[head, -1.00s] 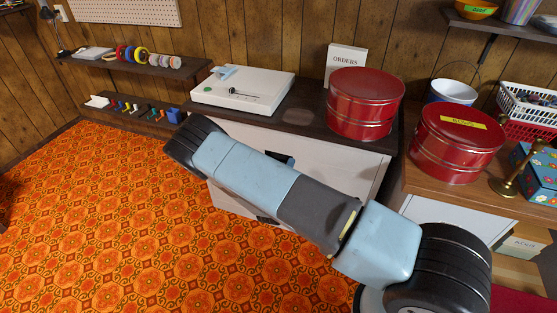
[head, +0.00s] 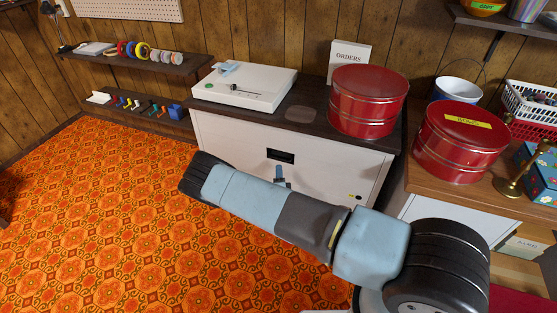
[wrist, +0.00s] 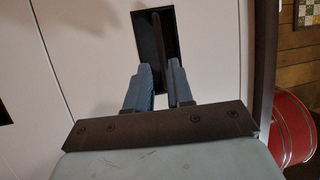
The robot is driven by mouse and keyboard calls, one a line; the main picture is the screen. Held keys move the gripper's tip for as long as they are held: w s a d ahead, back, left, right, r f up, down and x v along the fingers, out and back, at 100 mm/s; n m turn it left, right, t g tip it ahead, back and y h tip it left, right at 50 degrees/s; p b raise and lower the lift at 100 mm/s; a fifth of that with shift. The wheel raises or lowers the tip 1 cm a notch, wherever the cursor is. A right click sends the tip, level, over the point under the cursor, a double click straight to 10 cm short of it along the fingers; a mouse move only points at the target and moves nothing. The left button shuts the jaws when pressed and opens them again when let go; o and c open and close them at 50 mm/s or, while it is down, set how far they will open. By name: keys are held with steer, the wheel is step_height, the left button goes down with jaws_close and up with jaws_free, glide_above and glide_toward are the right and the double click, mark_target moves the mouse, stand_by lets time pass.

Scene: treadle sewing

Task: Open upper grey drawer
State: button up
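The pale grey cabinet has an upper drawer (head: 235,140) with a dark recessed handle (head: 280,155). The drawer front looks flush with the cabinet. In the wrist view the dark handle recess (wrist: 146,40) holds a thin upright bar, and the picture is turned sideways. My gripper (head: 279,172) is just below the handle in the head view. In the wrist view my gripper (wrist: 160,68) has its two blue fingers apart, with the bar's near end between their tips. I cannot tell whether they touch it. My arm hides the cabinet's lower part in the head view.
On the cabinet top stand a white device (head: 245,88), a red tin (head: 367,102) and an orders card (head: 348,60). A wooden table (head: 420,190) with another red tin (head: 462,140) stands at the right. Patterned floor (head: 110,210) lies open at the left.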

mark_target(279, 159)
steer(key=w, duration=0.2)
steer(key=w+r, duration=0.1)
steer(key=w, duration=0.4)
steer(key=shift+w+a+r, duration=0.15)
steer(key=shift+a, duration=0.05)
steer(key=shift+c, duration=0.2)
jaws_close()
